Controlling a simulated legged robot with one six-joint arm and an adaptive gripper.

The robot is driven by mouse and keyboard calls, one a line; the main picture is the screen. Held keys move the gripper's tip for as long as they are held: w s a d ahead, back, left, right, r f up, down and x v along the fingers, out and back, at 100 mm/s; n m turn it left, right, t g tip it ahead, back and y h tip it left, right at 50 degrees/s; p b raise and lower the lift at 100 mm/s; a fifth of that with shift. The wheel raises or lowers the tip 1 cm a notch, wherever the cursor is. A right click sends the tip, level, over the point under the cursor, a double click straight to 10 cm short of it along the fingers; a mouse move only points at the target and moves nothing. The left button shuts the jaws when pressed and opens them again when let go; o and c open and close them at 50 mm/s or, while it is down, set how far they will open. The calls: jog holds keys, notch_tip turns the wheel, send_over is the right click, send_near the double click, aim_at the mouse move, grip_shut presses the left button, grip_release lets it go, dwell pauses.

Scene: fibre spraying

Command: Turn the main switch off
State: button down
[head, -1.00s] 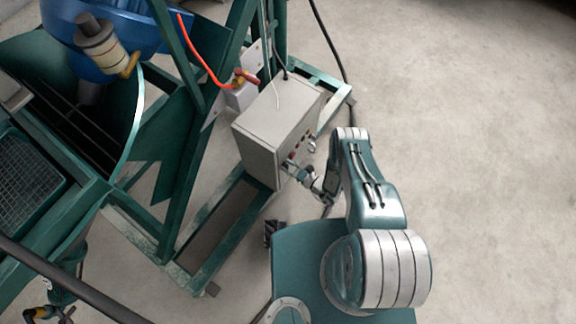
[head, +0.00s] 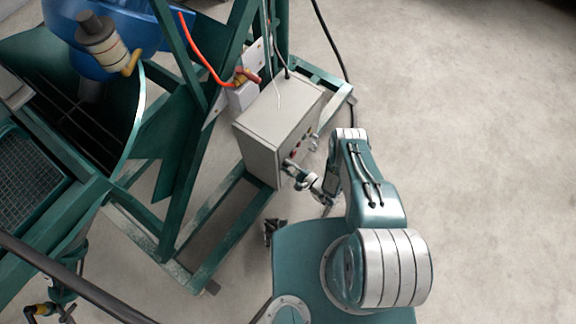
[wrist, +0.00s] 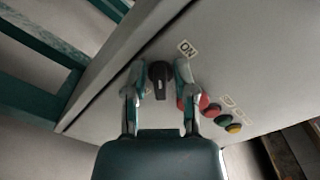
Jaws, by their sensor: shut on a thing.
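The main switch (wrist: 160,76) is a black rotary knob on the front face of a grey control box (head: 262,140). In the head view my gripper (head: 292,169) is at the box's front face, and the knob itself is hidden there. Part of the panel beside the knob is hidden behind the fingers.
Red, green and yellow buttons (wrist: 221,118) sit right of the switch, close to the right finger. A green steel frame (head: 225,225) surrounds the box, with an orange hose (head: 200,58) behind. A black cable (head: 330,40) runs along the floor. Open floor lies right.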

aim_at(281, 154)
jog(key=n, duration=0.4)
jog(key=shift+s+a+f, duration=0.1)
jog(key=shift+s+f, duration=0.1)
jog(key=shift+f, duration=0.1)
jog(key=shift+s+f+n, duration=0.1)
jog(key=shift+f+n, duration=0.1)
jog(key=shift+n, duration=1.9)
jog(key=c, duration=0.7)
grip_release()
jog(key=shift+r, duration=0.2)
jog(key=shift+r, duration=0.25)
notch_tip(281, 154, up, 9)
jog(key=shift+r, duration=0.1)
